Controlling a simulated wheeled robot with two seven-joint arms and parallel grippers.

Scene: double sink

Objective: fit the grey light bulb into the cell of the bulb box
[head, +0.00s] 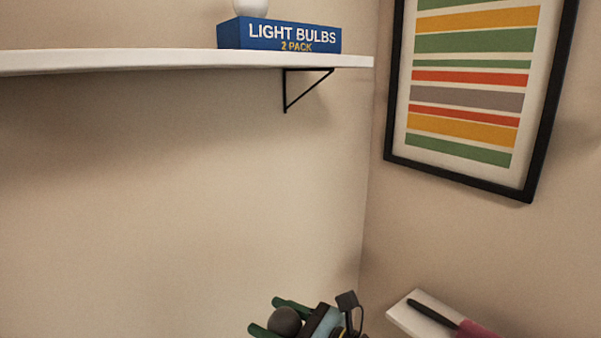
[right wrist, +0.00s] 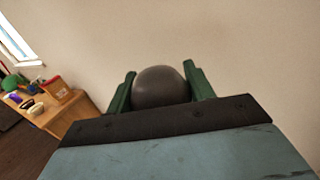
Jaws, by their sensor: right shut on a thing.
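My right gripper (head: 277,315) shows at the bottom of the head view, well below the shelf. Its green fingers are shut on the grey light bulb (head: 285,321). In the right wrist view the dark round bulb (right wrist: 161,86) sits between the two fingers (right wrist: 160,88); its base is hidden behind the gripper body. The blue bulb box (head: 279,34), marked "LIGHT BULBS 2 PACK", stands on the shelf at the top of the head view. A white bulb (head: 250,8) shows above its left part. The box's cells are not visible from this low angle. My left gripper is not in view.
The white wall shelf (head: 150,62) has a black bracket (head: 300,88) under its right end. A framed striped picture (head: 470,90) hangs on the right wall. A small white ledge (head: 405,316) is at lower right. A wooden table (right wrist: 70,112) with several items shows in the wrist view.

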